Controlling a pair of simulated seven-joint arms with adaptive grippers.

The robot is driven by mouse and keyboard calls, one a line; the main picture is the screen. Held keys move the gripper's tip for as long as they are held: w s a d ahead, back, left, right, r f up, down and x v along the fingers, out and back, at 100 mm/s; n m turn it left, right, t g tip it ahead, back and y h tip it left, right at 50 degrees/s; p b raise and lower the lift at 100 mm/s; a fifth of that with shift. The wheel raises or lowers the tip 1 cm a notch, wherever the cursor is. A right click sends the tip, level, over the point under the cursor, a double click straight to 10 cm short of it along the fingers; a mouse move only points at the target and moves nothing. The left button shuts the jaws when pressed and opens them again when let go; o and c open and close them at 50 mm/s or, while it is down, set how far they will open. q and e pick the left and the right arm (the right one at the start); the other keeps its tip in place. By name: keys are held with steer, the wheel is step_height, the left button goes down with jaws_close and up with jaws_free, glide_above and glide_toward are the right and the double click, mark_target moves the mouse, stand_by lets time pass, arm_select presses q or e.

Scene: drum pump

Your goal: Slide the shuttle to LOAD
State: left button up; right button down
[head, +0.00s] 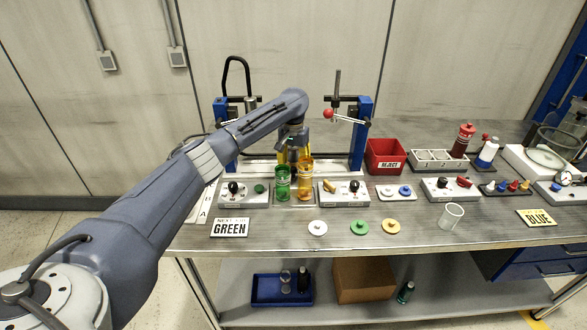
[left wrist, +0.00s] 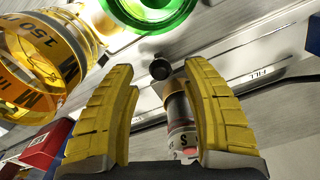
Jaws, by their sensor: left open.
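The green jar (head: 283,188) and the orange jar (head: 305,180) stand side by side between two control boxes, on what looks like the shuttle plate (head: 294,205). My left gripper (head: 294,158) is just behind and above the jars, fingers pointing down. In the left wrist view my left gripper (left wrist: 160,85) is open, with its yellow fingers apart. A black round knob (left wrist: 160,69) shows just beyond the fingertips, not gripped. The orange jar (left wrist: 45,60) and green jar (left wrist: 150,12) also show there. A FILL label (left wrist: 266,73) marks the rail. No LOAD label is readable. My right gripper is not in view.
Control boxes (head: 240,198) (head: 342,198) flank the jars. A blue-posted frame (head: 361,130) stands behind. A red reject bin (head: 386,157) is at right. A cylinder with an orange band (left wrist: 178,110) shows between my fingers. Coloured lids (head: 359,227) lie in front.

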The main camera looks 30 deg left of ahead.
arm_select(q)
step_height(320, 180, up, 10)
stand_by(0.5)
steer(key=shift+f, duration=0.1)
